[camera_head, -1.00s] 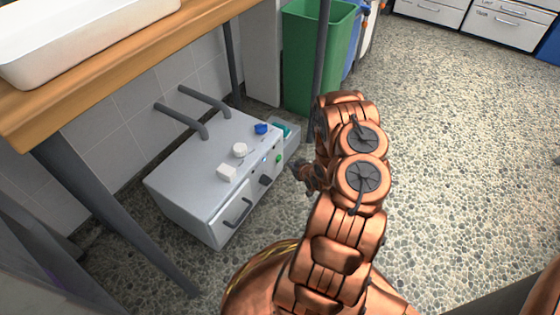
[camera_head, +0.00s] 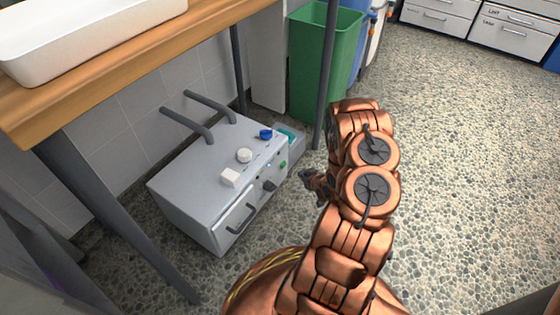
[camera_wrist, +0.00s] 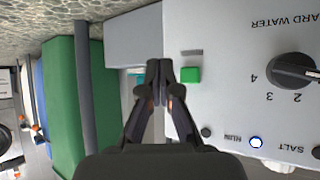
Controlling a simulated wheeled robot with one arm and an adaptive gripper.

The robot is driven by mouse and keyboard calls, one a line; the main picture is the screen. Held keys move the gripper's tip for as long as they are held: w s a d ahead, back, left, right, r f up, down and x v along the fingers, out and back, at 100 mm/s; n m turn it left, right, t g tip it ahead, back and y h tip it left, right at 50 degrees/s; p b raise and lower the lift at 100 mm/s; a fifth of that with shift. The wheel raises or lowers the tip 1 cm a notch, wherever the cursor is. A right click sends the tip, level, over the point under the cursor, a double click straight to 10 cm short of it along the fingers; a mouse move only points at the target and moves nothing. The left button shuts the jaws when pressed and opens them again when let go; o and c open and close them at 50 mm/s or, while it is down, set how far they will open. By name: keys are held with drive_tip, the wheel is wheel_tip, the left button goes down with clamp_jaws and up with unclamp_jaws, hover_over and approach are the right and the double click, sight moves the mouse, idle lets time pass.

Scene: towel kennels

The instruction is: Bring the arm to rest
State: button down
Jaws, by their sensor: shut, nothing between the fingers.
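My copper-coloured arm rises from the bottom of the head view and bends over at its top. My gripper (camera_head: 309,181) points left toward the front of a grey machine (camera_head: 184,172) that stands on the floor under a wooden table. In the wrist view my gripper (camera_wrist: 161,72) is shut and empty, its dark fingertips together. Behind the fingertips is the machine's panel (camera_wrist: 225,45), with a green button (camera_wrist: 190,75), a black dial (camera_wrist: 291,72) and a lit blue button (camera_wrist: 256,142). I cannot tell whether the fingertips touch the panel.
The wooden table (camera_head: 150,58) carries a white basin (camera_head: 60,50); its dark legs (camera_head: 125,220) stand beside the machine. A green bin (camera_head: 322,70) is behind my arm. Drawers (camera_head: 515,32) stand at the back right. The speckled floor (camera_head: 470,170) to the right is clear.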

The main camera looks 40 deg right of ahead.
wheel_tip(320, 180, up, 36)
drive_tip(key=g+h+p, duration=0.2)
drive_tip(key=g+p, duration=0.4)
drive_tip(key=p, duration=1.1)
drive_tip(key=s+a+r+g+p, duration=0.15)
drive_tip(key=a+r+p, duration=0.35)
drive_tip(key=r, duration=0.6)
drive_tip(key=s+a+r+g+p, duration=0.1)
drive_tip(key=s+a+r+p, duration=0.25)
drive_tip(key=a+r, duration=0.5)
drive_tip(key=s+a+r+n+g+y+p, duration=0.1)
drive_tip(key=s+a+r+g+y+p, duration=0.1)
drive_tip(key=s+a+r+p, duration=0.6)
drive_tip(key=s+a+r+n+g+y+p, duration=0.1)
drive_tip(key=s+a+r+y+p, duration=0.1)
drive_tip(key=s+a+r+p, duration=0.6)
drive_tip(key=s+a+r, duration=0.3)
drive_tip(key=a+r, duration=0.1)
drive_tip(key=r, duration=0.2)
drive_tip(key=s+a+r, duration=0.4)
drive_tip(key=r, duration=0.3)
drive_tip(key=shift+r+n+g+y, duration=0.2)
drive_tip(key=shift+n+g+y, duration=0.1)
drive_tip(key=shift+g, duration=0.05)
